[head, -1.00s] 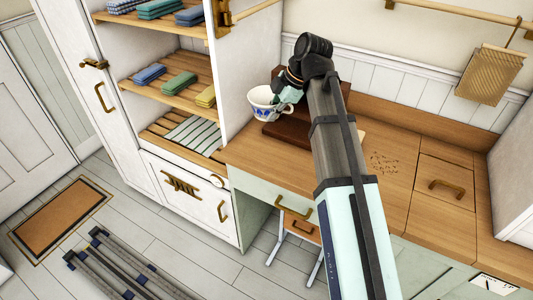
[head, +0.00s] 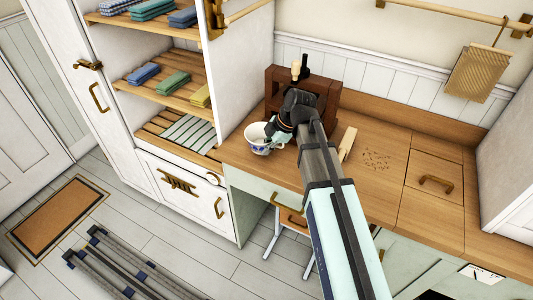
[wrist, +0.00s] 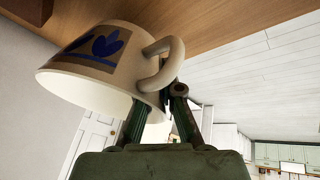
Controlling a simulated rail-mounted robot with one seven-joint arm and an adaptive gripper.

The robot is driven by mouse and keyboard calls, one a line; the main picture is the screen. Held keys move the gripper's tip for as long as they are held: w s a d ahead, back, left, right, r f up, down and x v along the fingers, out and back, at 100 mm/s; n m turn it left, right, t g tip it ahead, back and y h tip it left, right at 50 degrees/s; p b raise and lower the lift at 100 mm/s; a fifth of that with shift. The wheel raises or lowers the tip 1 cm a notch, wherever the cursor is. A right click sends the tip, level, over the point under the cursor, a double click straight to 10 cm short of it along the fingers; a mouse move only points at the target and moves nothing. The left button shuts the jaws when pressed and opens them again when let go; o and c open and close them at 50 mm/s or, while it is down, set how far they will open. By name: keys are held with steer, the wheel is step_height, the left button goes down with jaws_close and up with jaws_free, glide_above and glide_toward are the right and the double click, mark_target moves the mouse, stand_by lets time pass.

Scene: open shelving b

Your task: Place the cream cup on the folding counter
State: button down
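The cream cup (head: 258,145), with a blue pattern, is upright over the left part of the wooden folding counter (head: 237,160), in front of the dark brown wooden rack. In the wrist view the cup (wrist: 128,57) appears inverted, its base close to or on the wood (wrist: 225,18); I cannot tell whether it touches. My gripper (head: 277,139) is at the cup's right side. In the wrist view its fingers (wrist: 158,112) are at the handle and rim and appear shut on the cup. Part of the fingertips is hidden by the cup.
The dark brown rack (head: 325,95) stands behind my gripper. A pale wooden piece (head: 347,144) is right of my arm. The shelving's white side panel (head: 243,65) rises left of the cup. The counter to the right (head: 385,190) is largely clear.

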steer(key=shift+f, duration=1.45)
steer(key=c, duration=1.3)
jaws_free()
steer(key=shift+f, duration=0.1)
steer(key=b+v, duration=0.2)
steer(key=v, duration=1)
